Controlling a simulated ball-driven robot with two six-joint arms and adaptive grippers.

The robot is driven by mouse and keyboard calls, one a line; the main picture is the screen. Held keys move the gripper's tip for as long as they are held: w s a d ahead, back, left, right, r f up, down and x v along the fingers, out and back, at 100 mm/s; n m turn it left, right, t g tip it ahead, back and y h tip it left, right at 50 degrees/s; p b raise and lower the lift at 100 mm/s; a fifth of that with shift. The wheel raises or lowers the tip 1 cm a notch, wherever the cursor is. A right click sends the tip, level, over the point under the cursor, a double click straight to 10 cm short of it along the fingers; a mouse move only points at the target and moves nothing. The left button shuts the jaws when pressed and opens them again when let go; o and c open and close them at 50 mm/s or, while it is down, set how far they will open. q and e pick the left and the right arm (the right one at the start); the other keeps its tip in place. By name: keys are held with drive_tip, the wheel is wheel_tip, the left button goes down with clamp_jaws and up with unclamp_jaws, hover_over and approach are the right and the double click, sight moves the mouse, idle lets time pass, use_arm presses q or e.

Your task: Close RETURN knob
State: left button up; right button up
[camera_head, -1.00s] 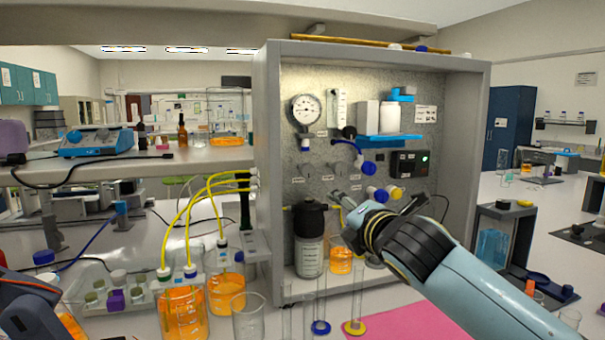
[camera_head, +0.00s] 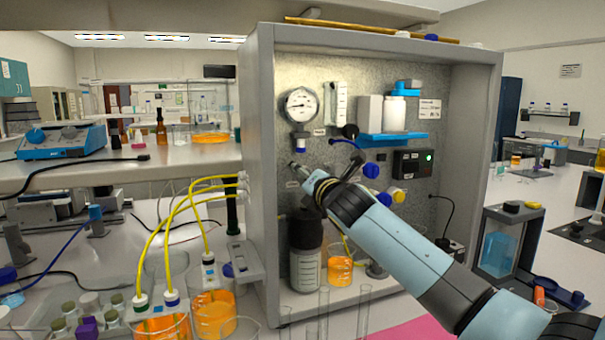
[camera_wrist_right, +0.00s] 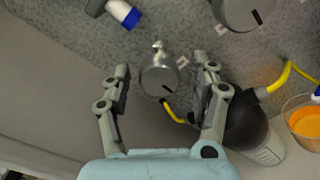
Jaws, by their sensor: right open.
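A round metal knob (camera_wrist_right: 160,75) with a dark slot sits on the speckled grey panel in the right wrist view. A second metal knob (camera_wrist_right: 240,10) is at the top of that view, outside the fingers. Small white labels beside them are too small to read, so I cannot tell which knob is RETURN. My right gripper (camera_wrist_right: 166,70) is open, with one finger on each side of the first knob; contact is not clear. In the head view my right gripper (camera_head: 299,170) is at the panel's left part, and my arm hides much of the knob area. My left gripper is out of view.
The panel sits in a grey cabinet frame (camera_head: 258,180). A gauge (camera_head: 300,104), a blue shelf (camera_head: 392,139) and a black control box (camera_head: 412,162) are above my arm. A dark-capped bottle (camera_head: 304,265) and an orange beaker (camera_head: 340,268) stand below. Yellow tubes (camera_head: 170,225) run left.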

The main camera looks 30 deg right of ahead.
drive_tip(key=shift+w+d, duration=0.15)
drive_tip(key=shift+w, duration=0.45)
drive_tip(key=shift+s, duration=0.1)
drive_tip(key=c, duration=0.4)
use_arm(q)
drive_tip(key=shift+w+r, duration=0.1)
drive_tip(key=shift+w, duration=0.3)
use_arm(e)
drive_tip(key=c, duration=0.8)
